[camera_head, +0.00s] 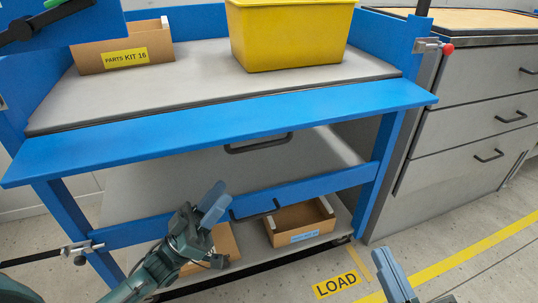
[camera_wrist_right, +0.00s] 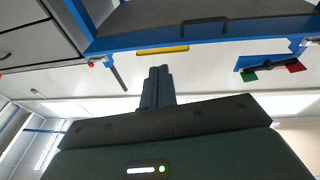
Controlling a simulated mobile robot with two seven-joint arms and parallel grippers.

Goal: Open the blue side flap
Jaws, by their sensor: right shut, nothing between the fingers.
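A long blue board (camera_head: 230,127) runs along the front of a blue-framed cart and is the likeliest side flap. It juts out below the grey deck; I cannot tell its exact tilt. A blue edge also shows in the right wrist view (camera_wrist_right: 215,37). A latch with a red knob (camera_head: 447,49) sits at the upper right post. My left gripper (camera_head: 215,205) is below the board, before the lower shelf, apart from the board; its finger gap is unclear. My right gripper (camera_head: 392,275) is low, right of the cart; it is shut and empty in its wrist view (camera_wrist_right: 158,75).
A yellow bin (camera_head: 290,38) and a cardboard parts box (camera_head: 125,50) stand on the deck. A cardboard box with a blue label (camera_head: 300,222) is on the lower shelf. Grey drawers (camera_head: 480,125) stand at right. The floor by the LOAD sign (camera_head: 337,285) is clear.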

